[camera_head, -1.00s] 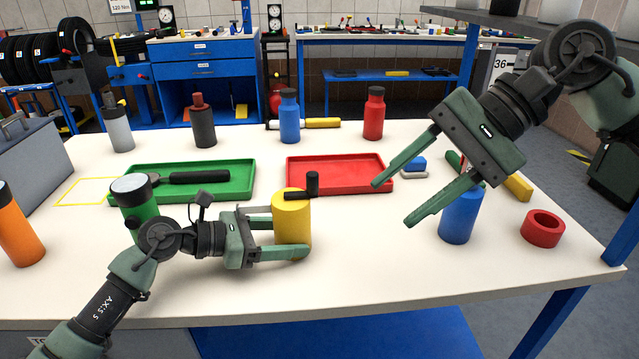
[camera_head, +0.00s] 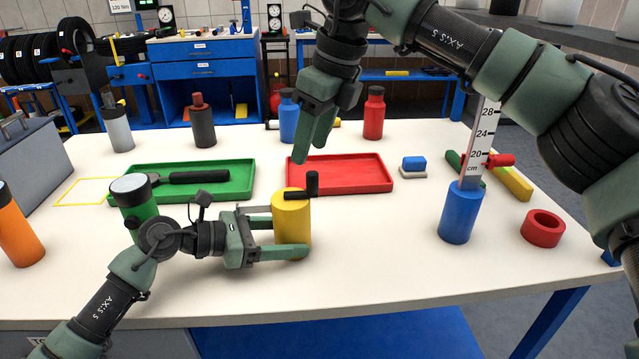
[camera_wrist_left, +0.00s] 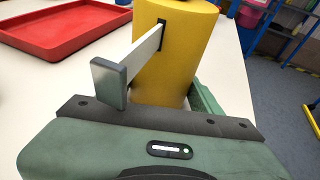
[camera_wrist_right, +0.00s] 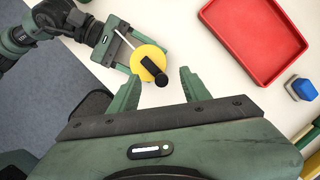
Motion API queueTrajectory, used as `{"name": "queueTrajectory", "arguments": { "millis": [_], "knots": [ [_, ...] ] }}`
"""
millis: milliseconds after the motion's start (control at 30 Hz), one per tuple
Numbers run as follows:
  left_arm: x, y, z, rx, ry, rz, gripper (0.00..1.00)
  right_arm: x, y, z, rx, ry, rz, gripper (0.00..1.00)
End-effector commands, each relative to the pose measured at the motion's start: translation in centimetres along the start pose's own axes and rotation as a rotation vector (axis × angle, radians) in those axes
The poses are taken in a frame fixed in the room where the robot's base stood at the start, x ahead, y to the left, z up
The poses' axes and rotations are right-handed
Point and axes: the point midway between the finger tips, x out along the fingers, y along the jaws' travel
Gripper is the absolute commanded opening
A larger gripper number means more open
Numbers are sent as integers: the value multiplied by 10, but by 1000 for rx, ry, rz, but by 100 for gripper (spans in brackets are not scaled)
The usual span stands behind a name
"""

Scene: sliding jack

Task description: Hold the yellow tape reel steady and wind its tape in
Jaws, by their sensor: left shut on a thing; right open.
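The yellow tape reel (camera_head: 291,222) stands upright on the white table, with a black crank and knob (camera_head: 312,184) on top. A pale tape strip with a dark end (camera_wrist_left: 108,84) sticks out of its side in the left wrist view. My left gripper (camera_head: 282,238) is shut on the reel's body from the left. My right gripper (camera_head: 316,135) points down above and behind the reel, open and empty. In the right wrist view the reel (camera_wrist_right: 148,58) and its black crank (camera_wrist_right: 154,70) lie between and beyond the open fingers (camera_wrist_right: 160,90).
A red tray (camera_head: 340,178) lies behind the reel and a green tray (camera_head: 205,190) behind my left arm. A blue cylinder (camera_head: 460,214) with an upright scale and a red ring (camera_head: 542,229) stand to the right. The table's front right is clear.

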Motion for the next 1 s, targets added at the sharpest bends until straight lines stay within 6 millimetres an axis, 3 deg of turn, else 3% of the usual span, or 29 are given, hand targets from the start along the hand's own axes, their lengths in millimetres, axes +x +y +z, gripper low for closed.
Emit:
{"name": "queueTrajectory", "arguments": {
  "millis": [500,967,1000],
  "knots": [
    [0,0,0,-1,0,-1,32,65,0,-21,-3,1,5,47],
    [0,0,0,-1,0,-1,32,74,0,-24,-3,0,3,47],
    [0,0,0,-1,0,-1,32,74,0,-24,-3,0,3,42]
  ]
}}
